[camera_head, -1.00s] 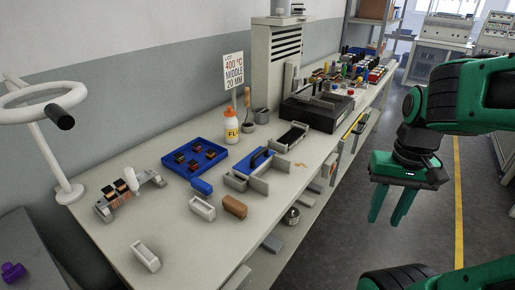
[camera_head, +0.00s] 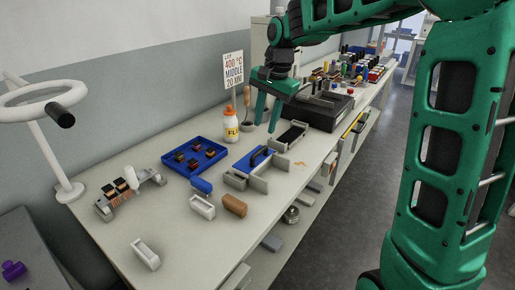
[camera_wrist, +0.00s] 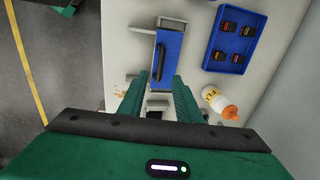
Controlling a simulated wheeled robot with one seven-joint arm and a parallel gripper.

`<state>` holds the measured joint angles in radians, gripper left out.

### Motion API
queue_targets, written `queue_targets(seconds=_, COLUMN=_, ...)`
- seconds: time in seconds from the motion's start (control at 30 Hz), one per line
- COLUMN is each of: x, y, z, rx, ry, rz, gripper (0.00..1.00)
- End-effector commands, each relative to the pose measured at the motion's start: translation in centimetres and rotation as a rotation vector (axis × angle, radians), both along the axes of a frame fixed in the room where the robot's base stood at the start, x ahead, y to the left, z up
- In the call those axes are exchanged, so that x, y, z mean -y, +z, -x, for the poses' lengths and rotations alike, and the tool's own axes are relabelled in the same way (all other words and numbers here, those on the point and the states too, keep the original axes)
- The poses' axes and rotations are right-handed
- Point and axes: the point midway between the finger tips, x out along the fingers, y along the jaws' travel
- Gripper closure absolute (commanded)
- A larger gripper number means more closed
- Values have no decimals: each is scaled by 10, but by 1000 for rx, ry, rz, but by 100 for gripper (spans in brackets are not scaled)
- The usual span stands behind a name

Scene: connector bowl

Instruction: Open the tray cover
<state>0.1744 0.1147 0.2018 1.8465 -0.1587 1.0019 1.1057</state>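The tray cover (camera_head: 250,162) is a blue flat piece with a black bar handle (camera_head: 261,157), on a grey fixture on the workbench. In the wrist view the blue cover (camera_wrist: 172,40) lies ahead of the fingertips, with its black handle (camera_wrist: 160,62) running lengthwise. A grey tray with a dark inside (camera_head: 292,134) sits beside the cover, toward the back. My gripper (camera_head: 265,128) points down above the bench near this tray. Its two fingers are apart and hold nothing; the gap also shows in the wrist view (camera_wrist: 157,85).
A white bottle with orange cap (camera_head: 231,125) stands left of my gripper. A blue parts tray (camera_head: 178,168) holds several dark components. Grey and brown blocks (camera_head: 234,205) lie in front of the cover. A black-topped machine (camera_head: 325,118) stands behind.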

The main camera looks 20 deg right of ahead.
Motion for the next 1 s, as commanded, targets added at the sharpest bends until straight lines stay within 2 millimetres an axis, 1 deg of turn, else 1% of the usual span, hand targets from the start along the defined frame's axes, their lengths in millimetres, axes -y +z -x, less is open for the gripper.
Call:
queue_targets(seconds=0.17, x=-4, y=-14, z=-4, rx=-4, ry=-5, rz=-5, gripper=69)
queue_targets(seconds=0.5, x=-10, y=-72, z=-13, rx=-4, ry=-4, rz=-4, gripper=69)
queue_targets(seconds=0.63, x=-11, y=-90, z=-15, rx=-4, ry=-5, rz=-4, gripper=69)
queue_targets(seconds=0.8, x=-13, y=-102, z=-18, rx=-1, ry=-5, rz=-3, gripper=69)
queue_targets(seconds=1.0, x=-13, y=-106, z=-18, rx=-1, ry=-5, rz=-3, gripper=69)
